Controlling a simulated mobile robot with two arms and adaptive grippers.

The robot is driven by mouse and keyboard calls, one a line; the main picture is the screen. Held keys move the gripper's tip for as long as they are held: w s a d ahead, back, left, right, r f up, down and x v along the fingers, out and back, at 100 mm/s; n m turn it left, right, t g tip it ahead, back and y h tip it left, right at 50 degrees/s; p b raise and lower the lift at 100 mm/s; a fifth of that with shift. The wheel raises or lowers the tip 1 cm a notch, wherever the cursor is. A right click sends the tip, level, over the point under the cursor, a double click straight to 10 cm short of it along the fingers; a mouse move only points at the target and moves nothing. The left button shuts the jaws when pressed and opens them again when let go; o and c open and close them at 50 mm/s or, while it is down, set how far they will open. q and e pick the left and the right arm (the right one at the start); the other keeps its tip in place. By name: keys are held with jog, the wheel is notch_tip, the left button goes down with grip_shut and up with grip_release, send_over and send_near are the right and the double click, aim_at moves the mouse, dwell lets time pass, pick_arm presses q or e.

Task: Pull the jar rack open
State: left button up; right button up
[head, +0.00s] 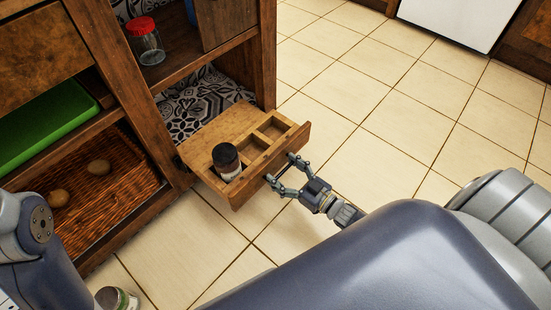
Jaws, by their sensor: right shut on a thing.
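The jar rack (216,133) is a wooden pull-out tray low in the shelving unit. It stands out from the unit over the tiled floor. It has open compartments, and a dark-capped jar (226,161) stands in the near one. The compartments farther back look empty. My right gripper (281,174) is at the rack's front panel, its fingers shut on the rack's front handle, which the fingers mostly hide.
A red-lidded glass jar (146,42) stands on the shelf above. A green tray (45,125) and a wicker basket (105,185) with round brown items sit on the left shelves. Tiled floor (365,85) to the right is clear.

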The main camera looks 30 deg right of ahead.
jog(key=shift+s+d+r, duration=0.1)
jog(key=shift+s+r, duration=0.05)
jog(key=shift+s, duration=0.05)
jog(key=o, duration=1.6)
jog(key=v, duration=1.2)
